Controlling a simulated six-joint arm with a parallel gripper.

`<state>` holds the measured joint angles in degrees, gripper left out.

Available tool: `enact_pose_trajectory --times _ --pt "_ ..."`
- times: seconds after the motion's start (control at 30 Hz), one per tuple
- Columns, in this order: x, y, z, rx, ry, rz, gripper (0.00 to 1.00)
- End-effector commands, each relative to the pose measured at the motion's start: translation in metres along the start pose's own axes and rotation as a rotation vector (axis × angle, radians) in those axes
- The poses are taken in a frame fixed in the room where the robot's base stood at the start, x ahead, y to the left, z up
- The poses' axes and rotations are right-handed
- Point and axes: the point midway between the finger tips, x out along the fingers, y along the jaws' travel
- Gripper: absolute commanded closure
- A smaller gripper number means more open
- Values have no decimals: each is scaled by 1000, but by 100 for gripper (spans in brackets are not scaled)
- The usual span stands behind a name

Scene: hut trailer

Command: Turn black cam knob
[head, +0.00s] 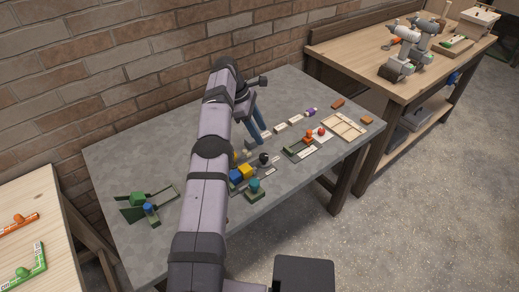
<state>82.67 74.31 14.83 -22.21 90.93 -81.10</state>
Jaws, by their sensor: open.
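A small black knob (264,157) stands on the grey table (116,165), in the cluster of small parts right of my arm. It looks like the black cam knob. My gripper (261,136) is open, its dark blue fingers pointing down just behind the knob. It appears apart from the knob, though the height of the fingertips is hard to judge. No object shows between the fingers. My arm crosses the middle of the table and hides part of its surface.
Blue and yellow blocks (245,171) and a teal knob (254,184) sit close by. Green parts (137,199) are at left. The front right tabletop is clear.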

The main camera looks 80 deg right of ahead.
Motion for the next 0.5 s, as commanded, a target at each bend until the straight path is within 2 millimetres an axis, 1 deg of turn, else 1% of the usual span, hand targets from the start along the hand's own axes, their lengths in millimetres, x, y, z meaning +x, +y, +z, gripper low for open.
enact_pose_trajectory --times 0.03,0.1,0.17,0.23,0.33,0.43,0.5 --pt "-18 7 14 26 5 32 55" --pt "-41 12 32 55 10 68 55" --pt "-58 12 47 75 11 81 55" --pt "-72 5 63 89 11 75 55" --pt "-82 -13 81 95 14 38 55" --pt "-83 -28 88 88 25 17 55" --pt "-79 -37 90 103 36 12 55"
